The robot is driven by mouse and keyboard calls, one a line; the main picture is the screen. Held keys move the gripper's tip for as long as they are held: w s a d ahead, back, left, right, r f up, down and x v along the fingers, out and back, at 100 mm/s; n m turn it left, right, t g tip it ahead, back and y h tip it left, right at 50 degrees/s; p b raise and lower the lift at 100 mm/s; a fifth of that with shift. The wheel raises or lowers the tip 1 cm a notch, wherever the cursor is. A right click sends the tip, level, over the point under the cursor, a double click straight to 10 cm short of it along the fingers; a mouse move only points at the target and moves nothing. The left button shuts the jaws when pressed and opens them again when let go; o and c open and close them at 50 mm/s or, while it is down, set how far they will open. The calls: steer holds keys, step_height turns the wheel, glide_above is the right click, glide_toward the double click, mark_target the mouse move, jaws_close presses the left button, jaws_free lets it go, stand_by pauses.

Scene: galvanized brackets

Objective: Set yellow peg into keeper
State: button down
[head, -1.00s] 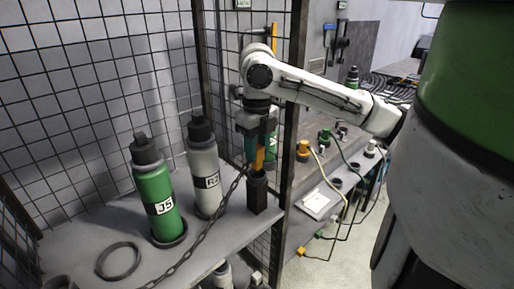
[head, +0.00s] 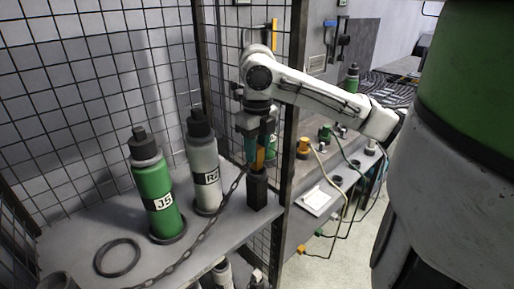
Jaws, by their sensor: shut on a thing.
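The yellow peg (head: 260,158) is upright, between the jaws of my gripper (head: 257,148). My gripper is shut on it and points down. The keeper (head: 257,190) is a black upright square post on the grey shelf, directly below the peg. The peg's lower end is at the keeper's top; I cannot tell how far it is inside. A dark chain (head: 207,230) runs from beside the peg down across the shelf to the front left.
A green bottle marked J5 (head: 155,185) and a grey bottle (head: 205,165) stand left of the keeper. A dark ring (head: 117,257) lies at the shelf's front left. Wire mesh closes the back. A dark cage post (head: 293,110) stands close on the right.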

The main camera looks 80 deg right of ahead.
steer(key=shift+f+b, duration=0.8)
steer(key=shift+f, duration=0.3)
steer(key=c, duration=0.6)
jaws_free()
steer(key=shift+c, duration=0.2)
step_height(320, 180, up, 11)
steer(key=shift+f+p, duration=0.15)
steer(key=shift+p, duration=0.4)
